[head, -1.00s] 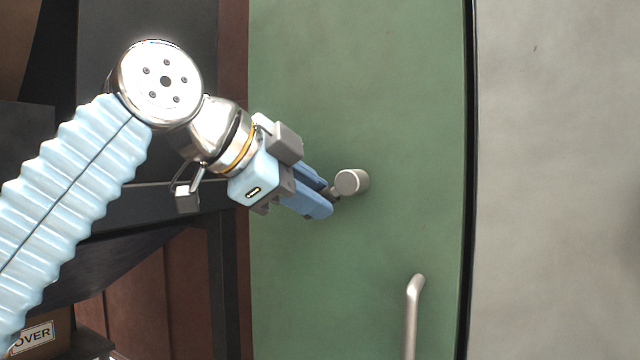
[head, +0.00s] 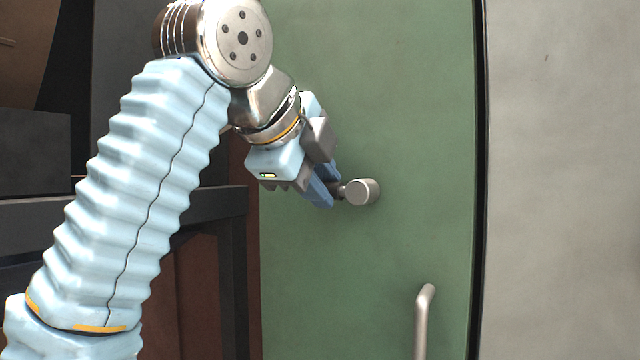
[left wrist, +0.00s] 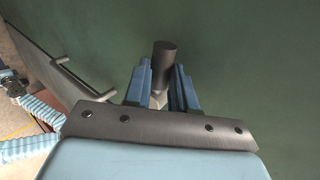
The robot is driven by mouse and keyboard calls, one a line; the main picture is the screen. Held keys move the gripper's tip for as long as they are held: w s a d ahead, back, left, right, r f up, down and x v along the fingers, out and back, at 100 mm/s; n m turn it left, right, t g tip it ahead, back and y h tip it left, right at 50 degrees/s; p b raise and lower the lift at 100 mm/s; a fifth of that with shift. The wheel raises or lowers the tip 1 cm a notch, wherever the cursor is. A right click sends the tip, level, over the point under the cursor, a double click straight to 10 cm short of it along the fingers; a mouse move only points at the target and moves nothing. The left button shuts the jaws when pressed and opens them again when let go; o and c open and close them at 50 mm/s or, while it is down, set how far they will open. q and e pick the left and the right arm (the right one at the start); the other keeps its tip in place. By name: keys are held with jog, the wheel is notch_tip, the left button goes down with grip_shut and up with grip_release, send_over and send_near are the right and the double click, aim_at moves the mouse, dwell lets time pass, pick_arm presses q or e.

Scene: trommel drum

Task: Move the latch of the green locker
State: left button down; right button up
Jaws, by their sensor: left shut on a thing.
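The green locker (head: 400,90) has a tall green door that fills the middle of the head view. Its latch (head: 362,192) is a round grey knob with a short lever, standing out from the door. My left gripper (head: 333,194) is shut on the latch's lever, to the left of the knob. In the left wrist view the latch (left wrist: 164,62) shows as a dark cylinder, with its lever between the two blue fingers (left wrist: 160,90). The exact contact is partly hidden by the fingers.
A grey bar handle (head: 423,318) stands on the door below and right of the latch. A pale wall (head: 560,150) lies to the right of the door's dark edge. A dark table-like frame (head: 225,200) stands at left behind my arm.

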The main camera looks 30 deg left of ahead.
dwell(0.3)
pick_arm(q)
jog(key=c, duration=0.9)
grip_release()
jog(key=shift+s+d+r, duration=0.1)
jog(key=s, duration=1.2)
jog(key=shift+s+a+r, duration=0.2)
jog(key=shift+s+r, duration=0.05)
jog(key=shift+s, duration=0.15)
